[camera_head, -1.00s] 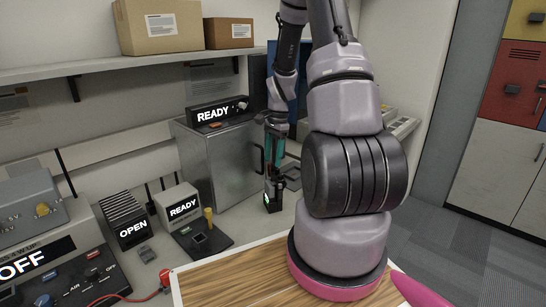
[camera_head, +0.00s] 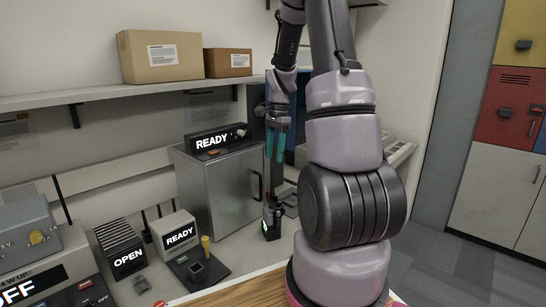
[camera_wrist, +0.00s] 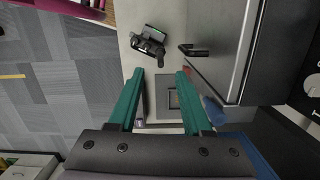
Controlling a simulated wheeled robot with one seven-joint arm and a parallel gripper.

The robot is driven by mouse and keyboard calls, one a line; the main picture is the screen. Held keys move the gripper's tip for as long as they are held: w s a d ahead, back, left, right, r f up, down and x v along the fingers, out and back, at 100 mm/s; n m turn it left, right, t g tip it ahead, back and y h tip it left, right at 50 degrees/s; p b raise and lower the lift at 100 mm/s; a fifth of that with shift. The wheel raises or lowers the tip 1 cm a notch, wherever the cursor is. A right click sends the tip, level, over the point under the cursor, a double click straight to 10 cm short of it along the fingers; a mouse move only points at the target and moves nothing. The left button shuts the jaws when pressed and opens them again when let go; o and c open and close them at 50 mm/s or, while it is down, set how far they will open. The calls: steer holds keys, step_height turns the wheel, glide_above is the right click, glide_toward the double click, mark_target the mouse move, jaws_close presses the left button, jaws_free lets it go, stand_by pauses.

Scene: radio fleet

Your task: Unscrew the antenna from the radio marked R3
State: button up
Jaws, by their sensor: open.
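A black handheld radio with a small lit green screen (camera_head: 271,222) stands on the counter beside the metal cabinet. It also shows in the wrist view (camera_wrist: 148,42), ahead of the fingertips. The fingers are clear of the radio.
A metal cabinet (camera_head: 215,190) with a handle stands close left of the radio, topped by a READY display (camera_head: 212,142). A shelf (camera_head: 120,94) runs above.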

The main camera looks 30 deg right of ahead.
steer(key=shift+s+a+r+h, duration=0.1)
steer(key=shift+a+r+h, duration=0.2)
steer(key=shift+r, duration=0.25)
steer(key=shift+a+r+h, duration=0.2)
steer(key=shift+r+h, duration=0.2)
steer(key=shift+r, duration=0.1)
glide_toward(272, 190)
step_height(272, 190, down, 5)
steer(key=shift+d+f, duration=0.1)
steer(key=shift+d, duration=0.05)
